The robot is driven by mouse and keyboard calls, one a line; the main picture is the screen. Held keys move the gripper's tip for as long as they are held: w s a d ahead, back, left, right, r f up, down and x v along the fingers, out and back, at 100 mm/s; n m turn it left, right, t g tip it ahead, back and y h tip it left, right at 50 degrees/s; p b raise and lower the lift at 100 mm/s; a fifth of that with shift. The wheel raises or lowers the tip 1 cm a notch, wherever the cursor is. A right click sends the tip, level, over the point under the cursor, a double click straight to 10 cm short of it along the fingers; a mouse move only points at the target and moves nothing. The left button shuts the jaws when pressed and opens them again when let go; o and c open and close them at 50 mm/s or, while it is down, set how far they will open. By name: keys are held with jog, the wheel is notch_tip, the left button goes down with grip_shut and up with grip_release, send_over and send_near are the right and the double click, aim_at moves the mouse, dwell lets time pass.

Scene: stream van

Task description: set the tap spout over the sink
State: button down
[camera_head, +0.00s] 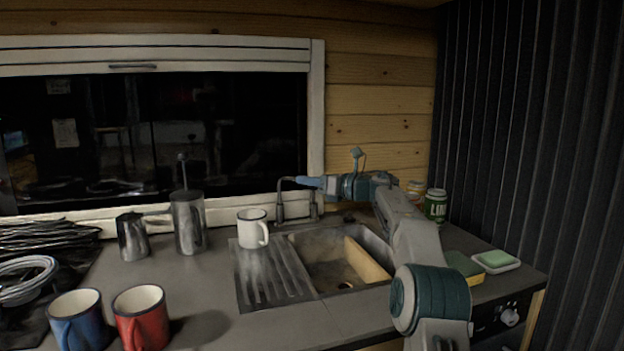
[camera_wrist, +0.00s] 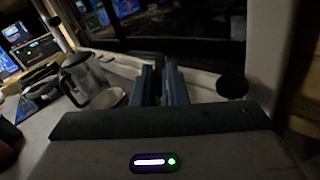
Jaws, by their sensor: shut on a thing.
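The tap spout (camera_head: 280,190) is a thin, dark, bent pipe behind the back left corner of the sink (camera_head: 322,289), beside the drainer. Its bend runs right into the fingertips of my gripper (camera_head: 299,181), which is shut on it. The arm reaches in from the right, over the back of the basin. In the wrist view, the two blue fingers of my gripper (camera_wrist: 164,72) are close together with a narrow dark gap. I cannot make out the spout between them there. A short upright fitting (camera_head: 313,208) stands below the fingers.
A white mug (camera_head: 252,229) stands on the ribbed drainer (camera_head: 268,280). A metal press pot (camera_head: 188,222) and jug (camera_head: 132,237) stand left of it. Blue (camera_head: 79,320) and red (camera_head: 140,317) mugs are at the front left. Cans (camera_head: 436,206) and a sponge (camera_head: 463,267) are right.

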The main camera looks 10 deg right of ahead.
jog(key=c, duration=1.5)
grip_release()
jog(key=shift+f, duration=0.1)
jog(key=b+v, duration=0.1)
jog(key=v, duration=1.2)
jog(key=shift+s+d, duration=0.25)
jog(key=shift+s, duration=0.05)
